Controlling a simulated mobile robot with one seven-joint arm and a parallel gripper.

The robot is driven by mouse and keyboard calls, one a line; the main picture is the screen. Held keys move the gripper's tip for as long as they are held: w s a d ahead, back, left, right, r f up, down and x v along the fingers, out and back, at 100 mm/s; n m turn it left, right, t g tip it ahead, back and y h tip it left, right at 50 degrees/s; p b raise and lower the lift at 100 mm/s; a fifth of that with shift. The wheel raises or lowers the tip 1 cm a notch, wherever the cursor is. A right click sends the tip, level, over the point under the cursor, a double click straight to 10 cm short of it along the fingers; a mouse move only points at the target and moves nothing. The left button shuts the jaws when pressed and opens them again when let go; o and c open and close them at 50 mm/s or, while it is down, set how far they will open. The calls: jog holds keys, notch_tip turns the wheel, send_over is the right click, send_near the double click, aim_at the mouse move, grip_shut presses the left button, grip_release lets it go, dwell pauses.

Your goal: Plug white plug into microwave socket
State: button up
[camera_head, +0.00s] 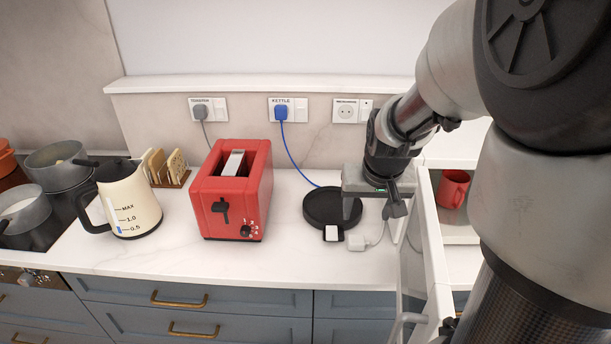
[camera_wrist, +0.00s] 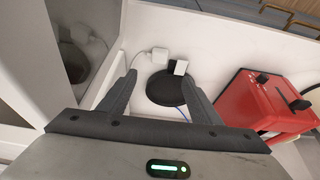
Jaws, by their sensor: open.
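The white plug (camera_head: 356,242) lies on the worktop by the right front of the black kettle base, with its pale cable curving up to the right. It also shows in the wrist view (camera_wrist: 159,54), beyond my fingertips. The microwave socket (camera_head: 347,110) is on the wall at the right of the row, and its outlet looks empty. My gripper (camera_head: 372,212) is open and empty above the worktop, beside the kettle base. In the wrist view its fingers (camera_wrist: 159,82) are spread wide, apart from the plug.
The black round kettle base (camera_head: 331,207) has a white square piece (camera_head: 331,233) at its front. A red toaster (camera_head: 231,190) and cream kettle (camera_head: 127,198) stand left. Blue and grey plugs fill the kettle (camera_head: 281,111) and toaster (camera_head: 200,112) sockets. An open white door (camera_head: 433,235) stands right, near a red mug (camera_head: 454,188).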

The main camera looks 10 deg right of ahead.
jog(key=b, duration=0.3)
send_near(357, 239)
notch_tip(357, 239, down, 2)
jog(key=shift+w+f, duration=0.4)
jog(key=shift+w, duration=0.05)
jog(key=shift+b+x, duration=0.5)
jog(key=shift+x, duration=2.15)
jog(key=shift+w+d+r, duration=0.1)
jog(key=shift+w+d, duration=0.05)
jog(key=c, duration=1.1)
